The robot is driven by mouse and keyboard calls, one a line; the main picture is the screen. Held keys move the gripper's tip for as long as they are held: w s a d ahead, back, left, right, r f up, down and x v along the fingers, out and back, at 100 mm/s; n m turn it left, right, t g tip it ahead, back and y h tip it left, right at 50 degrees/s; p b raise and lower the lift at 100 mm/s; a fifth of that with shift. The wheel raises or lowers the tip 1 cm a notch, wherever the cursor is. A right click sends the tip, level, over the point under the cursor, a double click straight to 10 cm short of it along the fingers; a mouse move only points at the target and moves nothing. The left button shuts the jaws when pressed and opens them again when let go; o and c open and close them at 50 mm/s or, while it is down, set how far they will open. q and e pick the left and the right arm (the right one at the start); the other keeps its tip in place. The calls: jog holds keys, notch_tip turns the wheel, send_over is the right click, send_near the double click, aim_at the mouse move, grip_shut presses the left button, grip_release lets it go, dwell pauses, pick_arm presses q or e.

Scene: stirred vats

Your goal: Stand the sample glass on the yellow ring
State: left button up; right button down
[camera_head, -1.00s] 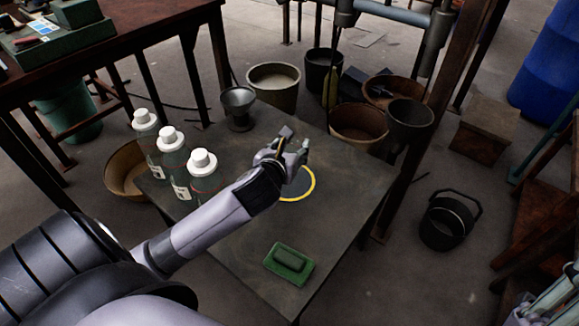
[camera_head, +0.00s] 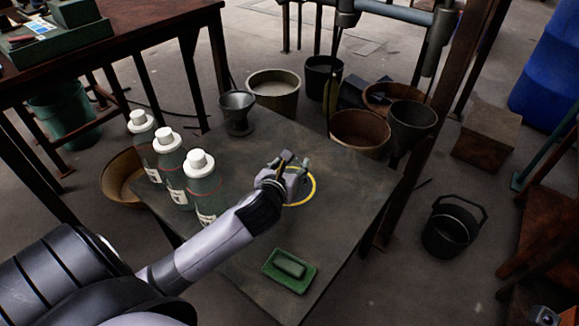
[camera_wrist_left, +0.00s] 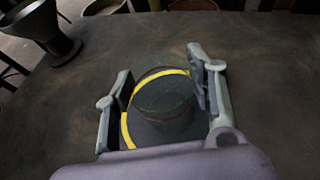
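The yellow ring (camera_head: 314,190) lies flat on the dark table around a grey disc. It also shows in the left wrist view (camera_wrist_left: 126,132). My left gripper (camera_head: 294,163) is over the ring's far left part and hides some of it. In the left wrist view, the two fingers of this gripper (camera_wrist_left: 163,92) stand apart on either side of a clear sample glass (camera_wrist_left: 163,100) with a thin red line, and appear to close on it. The yellow arc shows past and through the glass. I cannot tell whether its base touches the table.
Several white-capped bottles (camera_head: 172,172) stand at the table's left edge. A dark metal cup (camera_head: 237,112) stands at the far corner, and a green dish with a block (camera_head: 289,270) lies near the front. A small part of my right arm (camera_head: 543,316) shows at bottom right.

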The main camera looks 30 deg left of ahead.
pick_arm(q)
jog(key=o, duration=0.4)
jog(key=shift+o, duration=0.2)
jog(key=shift+r, duration=0.1)
